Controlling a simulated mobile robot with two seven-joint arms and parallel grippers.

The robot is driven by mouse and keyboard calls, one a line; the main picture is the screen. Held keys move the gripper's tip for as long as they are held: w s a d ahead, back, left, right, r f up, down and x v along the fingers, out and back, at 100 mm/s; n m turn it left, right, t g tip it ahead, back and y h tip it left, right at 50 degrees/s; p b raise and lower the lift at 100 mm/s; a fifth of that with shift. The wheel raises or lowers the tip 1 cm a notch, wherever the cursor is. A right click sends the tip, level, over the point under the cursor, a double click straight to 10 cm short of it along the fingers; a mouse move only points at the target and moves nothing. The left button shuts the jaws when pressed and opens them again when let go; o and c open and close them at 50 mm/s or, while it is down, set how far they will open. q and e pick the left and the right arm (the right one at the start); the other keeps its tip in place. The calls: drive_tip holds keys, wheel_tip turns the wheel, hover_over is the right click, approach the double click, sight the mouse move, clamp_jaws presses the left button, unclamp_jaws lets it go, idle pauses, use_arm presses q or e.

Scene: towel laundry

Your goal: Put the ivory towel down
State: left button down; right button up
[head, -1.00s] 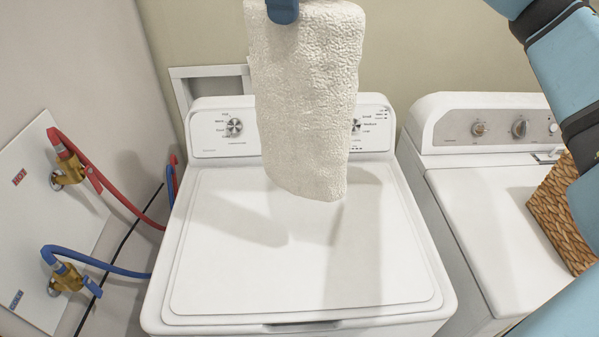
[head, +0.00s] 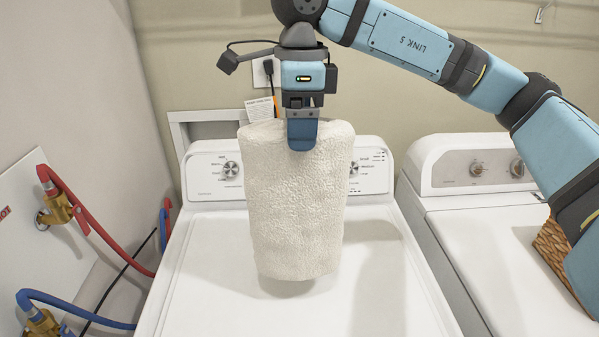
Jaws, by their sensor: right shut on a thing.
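The ivory towel (head: 295,205) hangs upright, folded, in the middle of the head view. My right gripper (head: 302,138) is shut on the towel's top edge, with one blue finger showing on the near side. The towel hangs over the white lid of the washing machine (head: 190,275), in front of its control panel. A shadow lies just under its lower edge; I cannot tell if that edge touches the lid. The left gripper is not in view.
A second white machine (head: 490,240) stands at the right, with a wicker basket (head: 556,250) on it, partly behind my arm. Red (head: 85,225) and blue (head: 80,310) hoses run along the left wall. The lid around the towel is clear.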

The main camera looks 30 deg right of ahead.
sight(300, 174)
drive_tip(key=shift+f+p, duration=0.3)
drive_tip(key=shift+f, duration=4.2)
drive_tip(key=shift+f+b, duration=0.1)
drive_tip(key=shift+b, duration=0.2)
drive_tip(key=o, duration=1.4)
